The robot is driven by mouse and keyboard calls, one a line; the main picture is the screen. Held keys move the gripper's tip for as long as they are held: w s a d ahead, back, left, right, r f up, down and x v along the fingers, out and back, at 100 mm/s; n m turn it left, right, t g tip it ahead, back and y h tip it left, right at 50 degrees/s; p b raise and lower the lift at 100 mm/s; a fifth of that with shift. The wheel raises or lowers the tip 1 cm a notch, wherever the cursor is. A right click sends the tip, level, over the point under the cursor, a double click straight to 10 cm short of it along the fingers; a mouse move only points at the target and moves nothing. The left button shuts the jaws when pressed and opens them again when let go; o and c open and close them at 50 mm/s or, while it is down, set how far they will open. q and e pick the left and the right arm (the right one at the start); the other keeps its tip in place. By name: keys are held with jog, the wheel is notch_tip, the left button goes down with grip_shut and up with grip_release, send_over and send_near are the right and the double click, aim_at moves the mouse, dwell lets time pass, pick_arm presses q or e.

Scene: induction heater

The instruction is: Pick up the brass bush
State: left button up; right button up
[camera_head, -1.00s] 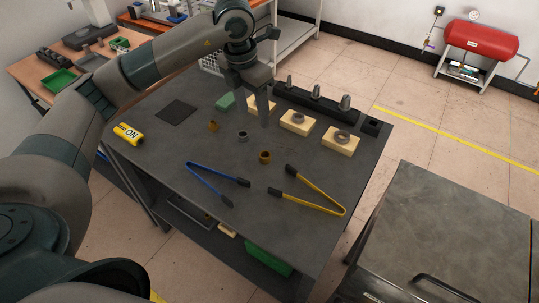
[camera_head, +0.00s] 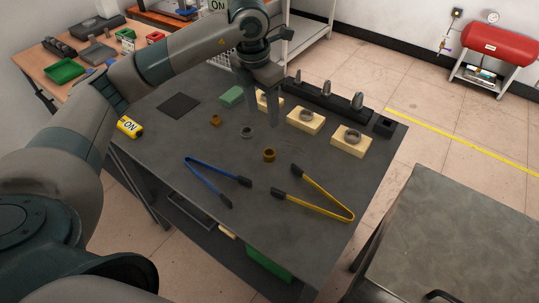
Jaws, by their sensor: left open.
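Two small brass-coloured bushes stand on the dark table (camera_head: 165,132): one (camera_head: 269,155) near the middle, and a smaller, browner one (camera_head: 215,120) further left and back. I cannot tell which of them the task means. A grey ring (camera_head: 247,132) lies between them. My left gripper (camera_head: 262,110) points down over the back of the table, open and empty, its two fingers apart. It appears behind the grey ring and the middle bush, touching neither. My right gripper is not in view.
Blue tongs (camera_head: 212,180) and yellow tongs (camera_head: 322,193) lie in front of the bushes. Cream blocks with rings (camera_head: 350,142) stand at the back right, before a dark rack of metal pieces (camera_head: 325,97). A green block (camera_head: 232,96) is left of the gripper.

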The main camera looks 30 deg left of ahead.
pick_arm(q)
jog(key=p, duration=0.5)
send_near(269, 150)
jog(key=shift+s+d+f, duration=0.25)
jog(key=shift+s+f, duration=0.1)
jog(key=shift+f, duration=0.15)
jog(key=shift+s+d+f, duration=0.25)
jog(key=shift+s+f, duration=0.1)
jog(key=shift+f, duration=0.55)
jog(key=shift+w+f+p, duration=0.25)
jog(key=shift+f+p, duration=0.5)
jog(key=shift+f, duration=0.05)
notch_tip(269, 150, down, 2)
jog(key=shift+w+f+p, duration=0.1)
jog(key=shift+w+p, duration=0.05)
jog(key=shift+p, duration=0.4)
jog(key=shift+w+f, duration=0.1)
jog(key=shift+f, duration=0.55)
jog(key=shift+c, duration=0.7)
